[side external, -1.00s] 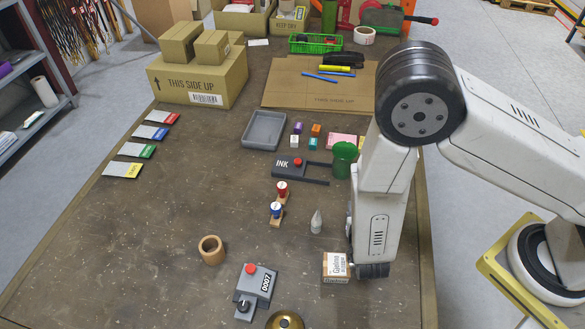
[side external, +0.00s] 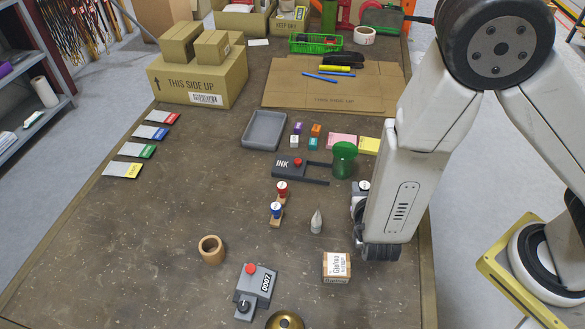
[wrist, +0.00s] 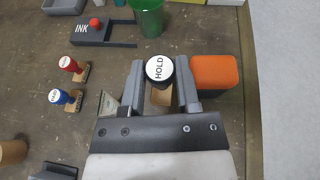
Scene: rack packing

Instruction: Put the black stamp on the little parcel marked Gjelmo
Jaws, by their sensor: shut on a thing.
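The black stamp has a white round top marked HOLD (wrist: 159,68). Its top also shows in the side view (side external: 362,186), at the left edge of my arm. My gripper (wrist: 161,85) is shut on the stamp, one finger on each side of it. A brown piece under the handle shows in the wrist view; the stamp's lower end is mostly hidden. The little parcel marked Gjelmo (side external: 337,268) is a small light-brown box on the table in the side view, nearer the camera than my gripper and apart from it. The parcel is not clearly seen in the wrist view.
The ink pad (side external: 287,165) and green cup (side external: 344,158) are behind. An orange block (wrist: 215,76) is close right.

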